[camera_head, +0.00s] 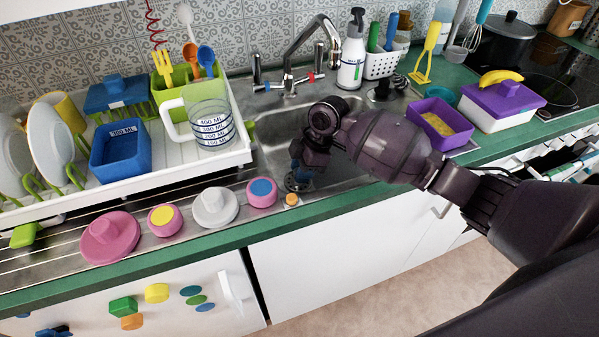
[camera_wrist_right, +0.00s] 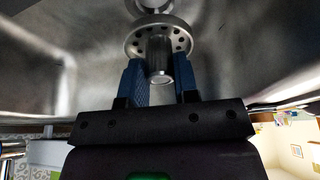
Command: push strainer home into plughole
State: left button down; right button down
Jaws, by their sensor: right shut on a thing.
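My right gripper (camera_head: 303,172) is low in the steel sink, pointing down. In the right wrist view its two blue fingers (camera_wrist_right: 160,85) are shut on the central knob of the strainer (camera_wrist_right: 133,44), a grey metal disc with a ring of holes. The disc also shows in the head view (camera_head: 291,185), partly hidden by the gripper. Beyond the disc in the wrist view, a round metal ring (camera_wrist_right: 152,5), probably the plughole, is cut by the top edge. I cannot tell how far apart strainer and plughole are. My left gripper is not in view.
The tap (camera_head: 290,75) stands behind the sink. A dish rack (camera_head: 215,163) with a jug and plates is to the left. A purple tub (camera_head: 440,125) stands right, beneath my forearm's far side.

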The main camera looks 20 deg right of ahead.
jog(key=shift+w+f+n+g+h, duration=0.25)
jog(key=shift+f+n+g+h, duration=0.05)
jog(key=shift+f+n, duration=0.1)
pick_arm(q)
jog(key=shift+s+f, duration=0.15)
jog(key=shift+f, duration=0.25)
pick_arm(e)
jog(key=shift+r, duration=0.1)
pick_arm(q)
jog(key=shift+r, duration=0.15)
pick_arm(e)
jog(key=shift+r, duration=0.1)
jog(key=shift+f, duration=1.25)
jog(key=shift+f+b, duration=0.35)
